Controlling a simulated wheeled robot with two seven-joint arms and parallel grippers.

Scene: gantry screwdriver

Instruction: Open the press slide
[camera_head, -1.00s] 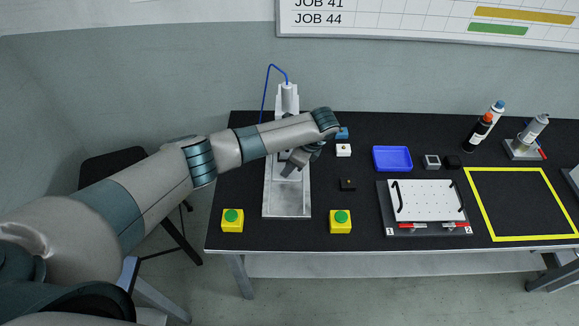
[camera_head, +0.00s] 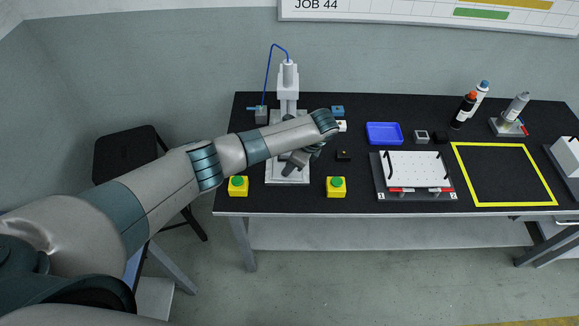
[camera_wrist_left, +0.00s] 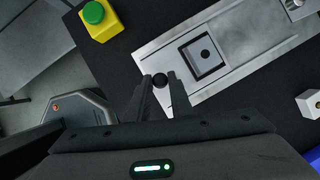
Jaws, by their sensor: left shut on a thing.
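The press (camera_head: 288,80) is a white and grey column on a light metal base (camera_head: 287,181) at the left of the black table. In the left wrist view its slide (camera_wrist_left: 235,42) is a flat metal plate with a square pocket and a round hole. A black knob (camera_wrist_left: 159,81) sits at the slide's near end. My left gripper (camera_head: 286,172) is shut on this knob; its two fingers (camera_wrist_left: 166,90) are on either side of it. My forearm hides part of the press in the head view. My right gripper is not in view.
Yellow boxes with green buttons flank the base, one at left (camera_head: 238,186) and one at right (camera_head: 336,187). A small black block (camera_head: 343,156), a blue tray (camera_head: 384,133) and a white plate fixture (camera_head: 414,172) lie to the right. A yellow-framed area (camera_head: 505,174) is empty.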

